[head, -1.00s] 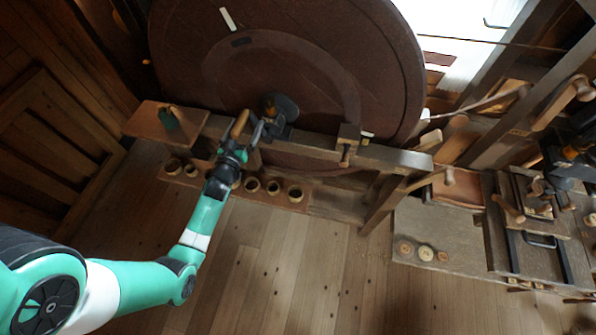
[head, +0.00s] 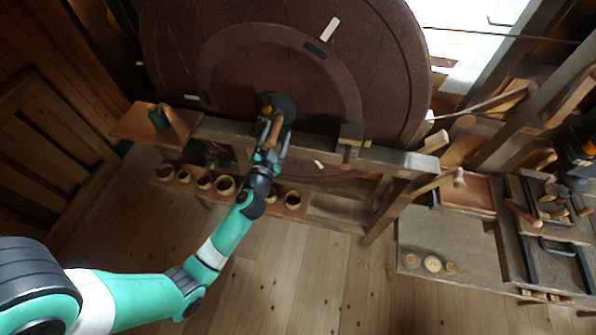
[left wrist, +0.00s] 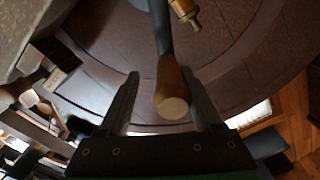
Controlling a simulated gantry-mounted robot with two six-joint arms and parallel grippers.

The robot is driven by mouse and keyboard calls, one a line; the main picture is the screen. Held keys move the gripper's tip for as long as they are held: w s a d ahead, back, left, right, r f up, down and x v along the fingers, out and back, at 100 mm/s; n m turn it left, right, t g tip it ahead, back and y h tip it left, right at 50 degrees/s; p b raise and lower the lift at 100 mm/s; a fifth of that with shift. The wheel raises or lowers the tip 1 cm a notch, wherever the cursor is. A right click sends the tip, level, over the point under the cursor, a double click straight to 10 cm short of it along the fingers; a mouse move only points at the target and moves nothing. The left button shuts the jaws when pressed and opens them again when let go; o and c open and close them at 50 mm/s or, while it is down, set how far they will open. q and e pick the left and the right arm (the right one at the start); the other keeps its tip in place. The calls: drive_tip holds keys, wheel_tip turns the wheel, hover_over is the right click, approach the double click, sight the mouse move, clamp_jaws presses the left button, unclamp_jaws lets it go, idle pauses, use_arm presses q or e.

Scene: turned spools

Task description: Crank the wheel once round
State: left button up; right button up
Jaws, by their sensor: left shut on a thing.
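The large dark reddish-brown wheel (head: 385,70) stands behind a wooden beam, with a paler inner ring (head: 228,55) and a dark hub (head: 284,103). A white mark (head: 330,28) is at its upper right. My left gripper (head: 272,135) is in front of the hub, shut on the wooden crank handle (head: 275,131). In the left wrist view the handle (left wrist: 172,92) lies between my two fingers, its pale round end towards the camera. A metal crank arm (left wrist: 160,30) runs up from it.
Several wooden cups (head: 204,181) stand on a low shelf under the beam (head: 375,157). A small board (head: 135,124) with a green item (head: 158,116) is at left. A bench with wooden tools (head: 450,238) is at right. The floor in front is clear.

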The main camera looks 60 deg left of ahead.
use_arm(q)
drive_tip(key=w+d+f+m+b, duration=0.2)
drive_tip(key=f+m+b, duration=0.5)
drive_tip(key=f, duration=0.1)
drive_tip(key=w+d+f+m+b, duration=0.2)
drive_tip(key=f+m+b, duration=0.5)
drive_tip(key=f, duration=0.1)
drive_tip(key=shift+w+d+f+b, duration=0.2)
drive_tip(key=shift+d+f+b, duration=0.05)
drive_tip(key=shift+f+b, duration=0.1)
drive_tip(key=shift+r, duration=0.45)
drive_tip(key=p+v, duration=0.1)
drive_tip(key=v, duration=1)
drive_tip(key=shift+f, duration=0.2)
